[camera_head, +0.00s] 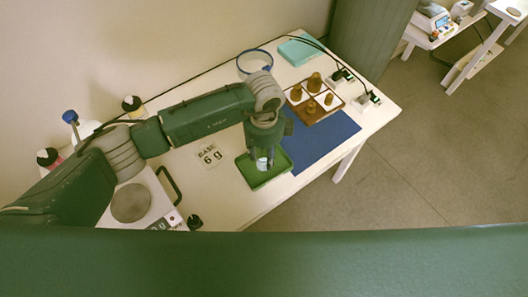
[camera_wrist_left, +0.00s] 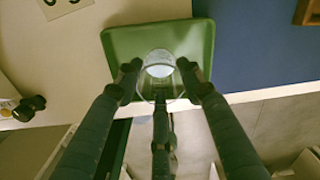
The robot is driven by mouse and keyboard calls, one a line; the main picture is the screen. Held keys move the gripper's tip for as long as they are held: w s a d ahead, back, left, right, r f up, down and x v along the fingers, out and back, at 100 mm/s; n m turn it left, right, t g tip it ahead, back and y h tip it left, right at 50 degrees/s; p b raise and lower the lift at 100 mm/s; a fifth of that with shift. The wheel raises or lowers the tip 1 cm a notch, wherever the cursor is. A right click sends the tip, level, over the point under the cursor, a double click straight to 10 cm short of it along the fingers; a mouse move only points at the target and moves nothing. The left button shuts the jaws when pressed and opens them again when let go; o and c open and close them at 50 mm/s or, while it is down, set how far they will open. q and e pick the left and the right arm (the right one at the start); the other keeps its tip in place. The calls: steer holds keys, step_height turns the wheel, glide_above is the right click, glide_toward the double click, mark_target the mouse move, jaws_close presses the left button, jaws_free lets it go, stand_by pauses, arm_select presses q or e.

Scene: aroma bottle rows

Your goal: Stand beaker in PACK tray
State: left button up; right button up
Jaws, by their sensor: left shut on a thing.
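The beaker (camera_wrist_left: 159,66) is a small clear glass vessel. My left gripper (camera_head: 263,154) is shut on it, with fingers on both sides and one in front in the left wrist view (camera_wrist_left: 158,85). The green tray (camera_head: 248,175) lies on the white table. The beaker is over the tray, and in the left wrist view the tray's rim (camera_wrist_left: 112,45) shows around and behind it. I cannot tell whether the beaker touches the tray floor. I see no lettering on the tray. My right gripper is not in view.
A blue mat (camera_head: 325,140) lies to the right of the tray. A brown compartment tray (camera_head: 317,117) with bottles stands behind it. A card reading "6 g" (camera_head: 208,156) lies to the left. A scale (camera_head: 132,203) is at the near left. The table's front edge is close to the green tray.

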arm_select(q)
steer(key=shift+f, duration=0.15)
steer(key=o, duration=1.2)
steer(key=shift+c, duration=0.2)
steer(key=shift+r, duration=0.3)
steer(key=shift+w+r, duration=0.1)
steer(key=shift+r, duration=0.25)
step_height(320, 180, up, 11)
steer(key=b, duration=0.3)
steer(key=shift+s, duration=0.2)
